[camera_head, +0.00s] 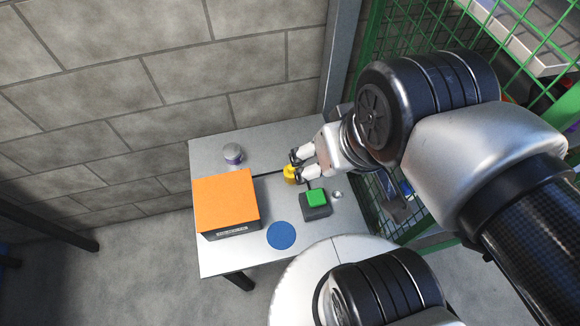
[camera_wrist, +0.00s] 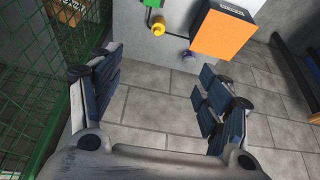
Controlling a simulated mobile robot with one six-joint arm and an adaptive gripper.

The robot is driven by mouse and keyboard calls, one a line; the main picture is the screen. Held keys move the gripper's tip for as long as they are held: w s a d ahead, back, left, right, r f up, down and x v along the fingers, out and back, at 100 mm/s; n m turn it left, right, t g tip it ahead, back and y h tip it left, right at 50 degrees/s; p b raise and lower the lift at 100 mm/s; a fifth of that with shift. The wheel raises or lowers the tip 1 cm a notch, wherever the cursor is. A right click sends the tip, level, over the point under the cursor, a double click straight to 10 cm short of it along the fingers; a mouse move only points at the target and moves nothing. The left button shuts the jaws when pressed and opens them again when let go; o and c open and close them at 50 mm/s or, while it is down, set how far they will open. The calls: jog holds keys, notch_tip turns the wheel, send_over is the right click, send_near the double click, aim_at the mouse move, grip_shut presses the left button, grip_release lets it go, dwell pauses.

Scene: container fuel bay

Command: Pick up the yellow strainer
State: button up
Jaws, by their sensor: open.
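The yellow strainer (camera_head: 290,174) is a small yellow piece on the grey table, partly covered by my fingers in the head view. It also shows near the top of the wrist view as a small yellow round shape (camera_wrist: 157,28). My gripper (camera_head: 297,166) is open and empty, with its two fingers spread wide. In the head view the fingertips overlap the strainer. In the wrist view the strainer lies beyond the fingertips, apart from them, roughly in line with the gap between them.
An orange-topped box (camera_head: 225,202) stands left of the strainer. A box with a green button (camera_head: 316,197) stands close on its right. A blue disc (camera_head: 281,235) lies in front, and a small can (camera_head: 232,153) stands behind. A green mesh fence (camera_head: 420,28) borders the right.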

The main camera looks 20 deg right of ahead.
jog(key=shift+c, duration=0.5)
jog(key=shift+w, duration=0.15)
jog(key=shift+c, duration=0.6)
jog(key=n+g+p, duration=0.1)
jog(key=n+g, duration=0.4)
jog(key=n, duration=0.4)
send_over(291, 174)
notch_tip(291, 174, down, 24)
jog(key=f+b, duration=0.1)
jog(key=f, duration=0.3)
jog(key=f+b, duration=0.1)
jog(key=f, duration=0.3)
jog(key=w+f+b, duration=0.1)
jog(key=f, duration=0.3)
jog(key=shift+d+b, duration=0.3)
jog(key=shift+d, duration=0.05)
jog(key=shift+a+f+b, duration=0.1)
jog(key=shift+f+b, duration=1.1)
jog(key=shift+f, duration=1.7)
jog(key=shift+c, duration=0.2)
